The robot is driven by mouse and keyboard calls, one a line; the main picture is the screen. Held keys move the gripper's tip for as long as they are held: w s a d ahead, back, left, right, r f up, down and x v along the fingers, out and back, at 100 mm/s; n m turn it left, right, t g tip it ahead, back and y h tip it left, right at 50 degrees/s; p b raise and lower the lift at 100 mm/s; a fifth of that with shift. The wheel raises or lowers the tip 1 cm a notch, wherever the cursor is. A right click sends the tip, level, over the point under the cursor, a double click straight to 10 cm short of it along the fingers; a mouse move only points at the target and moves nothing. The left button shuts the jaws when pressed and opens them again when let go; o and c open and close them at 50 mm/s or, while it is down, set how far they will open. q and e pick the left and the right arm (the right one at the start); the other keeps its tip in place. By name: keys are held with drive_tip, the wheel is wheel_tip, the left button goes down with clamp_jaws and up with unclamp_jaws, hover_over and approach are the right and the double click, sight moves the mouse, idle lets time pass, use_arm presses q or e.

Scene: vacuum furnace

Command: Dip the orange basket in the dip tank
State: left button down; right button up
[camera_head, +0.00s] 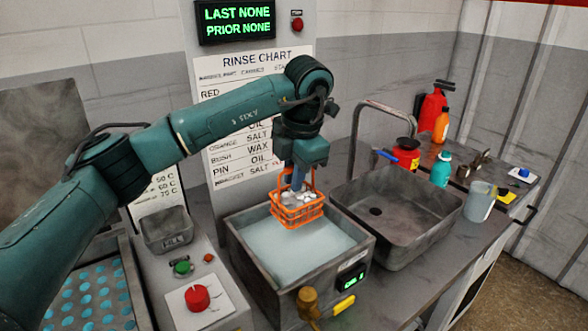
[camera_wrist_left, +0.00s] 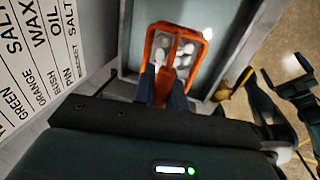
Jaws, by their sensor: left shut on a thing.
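The orange basket (camera_head: 297,214) is a small wire basket with a tall handle and several pale, shiny parts inside. It hangs upright over the back middle of the dip tank (camera_head: 240,262), a grey square tank of pale liquid. Whether its bottom touches the liquid I cannot tell. My left gripper (camera_head: 298,180) points down and is shut on the basket's handle. In the left wrist view the basket (camera_wrist_left: 172,58) shows just beyond the fingertips of my left gripper (camera_wrist_left: 163,78), with the tank under it.
An empty sink (camera_head: 390,215) with a tall faucet stands right of the tank. Bottles and a beaker (camera_head: 480,202) stand beyond it. A red button (camera_head: 197,297) and a small bin (camera_head: 167,230) are left of the tank. The rinse chart (camera_head: 235,130) hangs behind; the sign (camera_head: 237,20) reads "LAST NONE, PRIOR NONE".

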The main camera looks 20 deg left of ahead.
sight(294, 195)
use_arm(q)
drive_tip(key=shift+s+f, duration=0.1)
drive_tip(key=shift+f, duration=0.6)
drive_tip(key=shift+f+b, duration=1.15)
drive_tip(key=shift+f, duration=0.2)
drive_tip(key=shift+f+b, duration=1.5)
drive_tip(key=shift+f, duration=0.7)
drive_tip(key=shift+f+b, duration=0.45)
drive_tip(key=shift+f, duration=0.2)
wheel_tip(294, 195, down, 7)
drive_tip(key=b, duration=0.4)
drive_tip(key=shift+r, duration=0.2)
use_arm(e)
drive_tip(key=shift+t+y, duration=0.8)
drive_tip(key=a+f, duration=0.1)
drive_tip(key=w+a+f, duration=0.1)
drive_tip(key=a+f, duration=0.1)
drive_tip(key=shift+w, duration=0.2)
